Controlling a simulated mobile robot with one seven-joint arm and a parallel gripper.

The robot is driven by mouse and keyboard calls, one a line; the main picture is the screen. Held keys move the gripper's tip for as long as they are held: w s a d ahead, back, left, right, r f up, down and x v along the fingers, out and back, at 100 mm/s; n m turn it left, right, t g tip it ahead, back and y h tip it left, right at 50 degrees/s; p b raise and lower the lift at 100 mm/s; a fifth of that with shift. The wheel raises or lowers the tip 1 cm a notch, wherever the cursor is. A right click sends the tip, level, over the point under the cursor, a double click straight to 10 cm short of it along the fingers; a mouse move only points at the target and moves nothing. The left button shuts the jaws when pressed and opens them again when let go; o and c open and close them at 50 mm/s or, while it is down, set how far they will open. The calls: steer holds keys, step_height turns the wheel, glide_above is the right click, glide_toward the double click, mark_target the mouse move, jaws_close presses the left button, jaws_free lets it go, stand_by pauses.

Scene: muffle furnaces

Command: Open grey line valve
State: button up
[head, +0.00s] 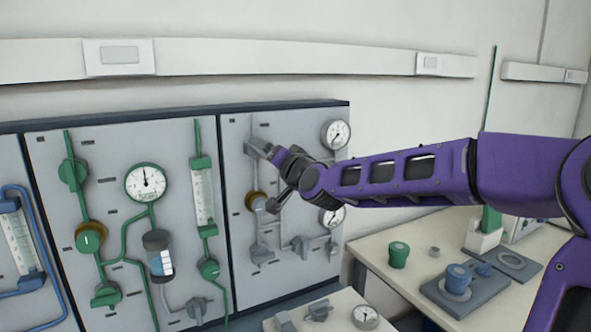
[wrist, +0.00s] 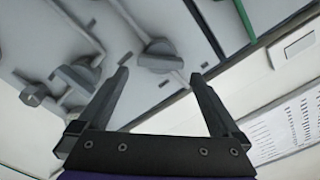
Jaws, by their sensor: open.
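The grey line runs over the right-hand panel (head: 240,240), with grey valves low on it: one at the lower left (head: 262,252) and one to its right (head: 300,245). My gripper (head: 264,180) is in front of the upper left of this panel, and my wrist hides part of the line. In the wrist view my gripper (wrist: 160,78) is open, with nothing between its fingers. A round grey valve knob (wrist: 158,57) shows beyond the gap between the fingertips. Another grey knob (wrist: 76,77) is left of the left finger. I cannot tell whether a finger touches any valve.
A round brass-coloured fitting (head: 255,201) and two gauges (head: 336,134) (head: 332,216) are on the grey panel. A green-line panel (head: 110,215) is to the left. A bench (head: 385,283) at right holds a green container (head: 398,255) and a blue one (head: 458,279).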

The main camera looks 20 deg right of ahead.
steer(key=s+d+p, duration=0.2)
steer(key=s, duration=1.2)
steer(key=shift+d, duration=0.35)
steer(key=shift+w, duration=0.1)
